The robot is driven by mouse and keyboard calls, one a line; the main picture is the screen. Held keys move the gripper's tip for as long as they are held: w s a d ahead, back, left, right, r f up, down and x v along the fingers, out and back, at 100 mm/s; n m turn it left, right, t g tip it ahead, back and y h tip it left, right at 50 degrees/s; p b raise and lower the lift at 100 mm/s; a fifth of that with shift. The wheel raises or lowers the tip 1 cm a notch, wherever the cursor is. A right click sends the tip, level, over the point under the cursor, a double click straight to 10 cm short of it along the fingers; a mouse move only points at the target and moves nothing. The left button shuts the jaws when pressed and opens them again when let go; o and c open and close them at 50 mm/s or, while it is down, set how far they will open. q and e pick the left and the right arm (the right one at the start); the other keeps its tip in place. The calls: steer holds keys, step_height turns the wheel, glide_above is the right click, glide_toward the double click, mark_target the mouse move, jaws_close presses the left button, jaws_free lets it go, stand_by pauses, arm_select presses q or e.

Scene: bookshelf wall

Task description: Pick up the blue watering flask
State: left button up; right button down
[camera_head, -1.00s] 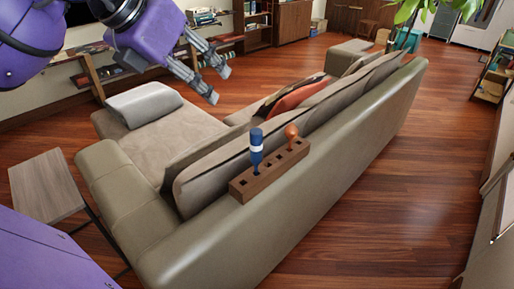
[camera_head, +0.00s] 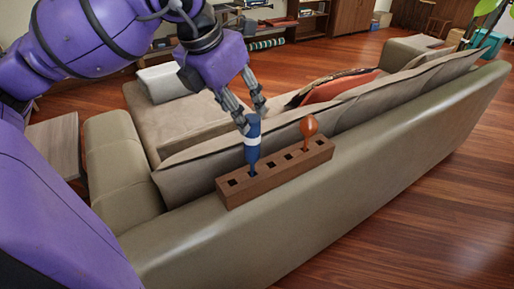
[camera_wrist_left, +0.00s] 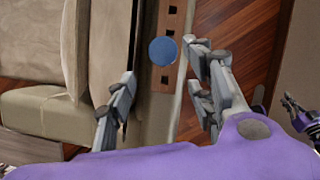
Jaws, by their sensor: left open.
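The blue watering flask (camera_head: 252,153), with a pale band, stands upright in a slot of a brown wooden block (camera_head: 233,193) on the sofa's back. In the left wrist view only its round blue top (camera_wrist_left: 163,51) shows, over the block. My left gripper (camera_head: 250,116) is open, pointing down at the flask's top, with a finger on either side. In the left wrist view the top lies between the two fingertips (camera_wrist_left: 162,66), nearer the right one. Contact cannot be told. A dark gripper-like part at that view's right edge may be my right gripper.
An orange round-topped tool (camera_head: 308,130) stands in the same block, right of the flask. Several block slots are empty. The beige sofa (camera_head: 330,186) has cushions in front of the block. Wooden floor (camera_head: 455,170) is clear at right.

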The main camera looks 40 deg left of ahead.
arm_select(q)
glide_above(252, 156)
steer(key=w+a, duration=0.1)
steer(key=f, duration=0.6)
steer(key=shift+w+a+f, duration=0.15)
steer(key=shift+w+f, duration=0.05)
steer(key=shift+f, duration=0.2)
steer(key=c, duration=1.2)
